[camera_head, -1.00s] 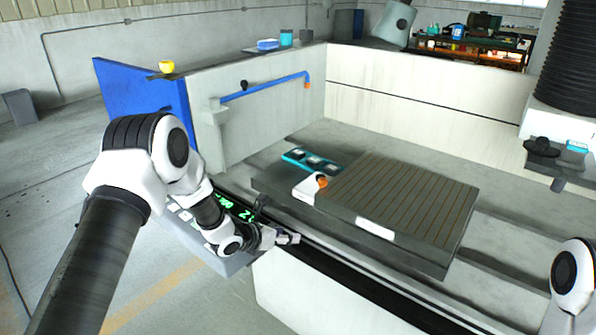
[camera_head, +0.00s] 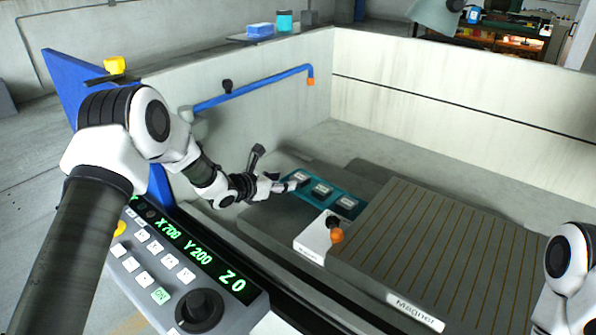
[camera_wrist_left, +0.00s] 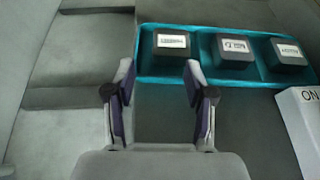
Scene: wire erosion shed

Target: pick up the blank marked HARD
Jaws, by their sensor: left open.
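Three dark square blanks with white labels sit in a teal tray (camera_head: 333,182) inside the machine: a left one (camera_wrist_left: 171,52), a middle one (camera_wrist_left: 234,55) and a right one (camera_wrist_left: 288,58). The label lettering is too blurred for me to tell which is marked HARD. My left gripper (camera_head: 284,187) is open and empty at the tray's left end. In the left wrist view the left blank lies just beyond and between its fingertips (camera_wrist_left: 158,72). My right gripper is out of view; only part of my right arm shows at the right edge.
A white switch box (camera_head: 312,241) with an orange knob stands right of the tray, beside the grooved magnetic table (camera_head: 430,250). A blue pipe (camera_head: 255,88) runs along the tank wall behind my left arm. A control panel (camera_head: 190,270) is below it.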

